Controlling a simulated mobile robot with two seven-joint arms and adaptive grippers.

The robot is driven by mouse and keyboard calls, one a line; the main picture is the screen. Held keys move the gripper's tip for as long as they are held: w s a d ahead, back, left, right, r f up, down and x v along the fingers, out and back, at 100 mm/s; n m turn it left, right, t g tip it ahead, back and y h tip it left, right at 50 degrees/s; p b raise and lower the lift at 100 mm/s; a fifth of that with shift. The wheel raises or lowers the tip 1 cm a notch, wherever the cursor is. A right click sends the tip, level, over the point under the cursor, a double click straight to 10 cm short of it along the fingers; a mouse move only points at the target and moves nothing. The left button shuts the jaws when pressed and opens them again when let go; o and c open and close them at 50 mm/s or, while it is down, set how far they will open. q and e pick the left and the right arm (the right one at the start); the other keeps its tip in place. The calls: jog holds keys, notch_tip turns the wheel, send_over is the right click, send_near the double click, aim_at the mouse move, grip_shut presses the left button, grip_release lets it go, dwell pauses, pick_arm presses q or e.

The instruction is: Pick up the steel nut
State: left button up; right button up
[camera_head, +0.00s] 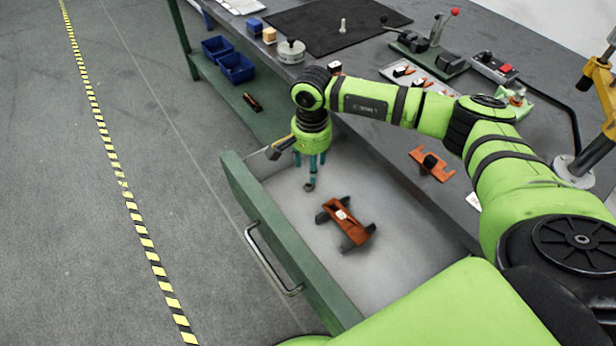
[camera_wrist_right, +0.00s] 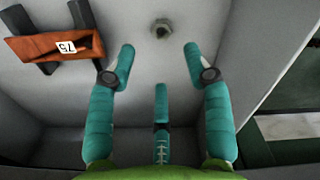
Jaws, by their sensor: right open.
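The steel nut (camera_wrist_right: 161,28) is a small grey hexagonal ring lying on the drawer's pale floor. In the right wrist view it sits at the top middle, between and just beyond the fingertips. In the head view a small dark piece at the fingertips (camera_head: 309,187) appears to be the nut. My right gripper (camera_wrist_right: 162,60) has teal fingers spread apart, with nothing between them. It points down into the open drawer (camera_head: 282,238) in the head view, where the gripper (camera_head: 311,170) shows small. The gap between fingers and nut is hard to judge. My left gripper is not in view.
An orange and black holder with a white label (camera_head: 345,220) lies in the drawer; it also shows in the right wrist view (camera_wrist_right: 60,45). The drawer's walls stand close to my gripper. The grey workbench (camera_head: 385,135) carries a black mat and several tools.

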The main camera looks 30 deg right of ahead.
aim_at(309, 184)
notch_tip(309, 184, down, 3)
jog(key=shift+r+p, duration=0.15)
jog(key=shift+p, duration=0.25)
notch_tip(309, 184, down, 4)
jog(key=shift+w+a+f+p, duration=0.1)
jog(key=shift+w+a+p, duration=0.05)
jog(key=shift+p, duration=0.15)
jog(key=shift+f, duration=0.1)
grip_shut()
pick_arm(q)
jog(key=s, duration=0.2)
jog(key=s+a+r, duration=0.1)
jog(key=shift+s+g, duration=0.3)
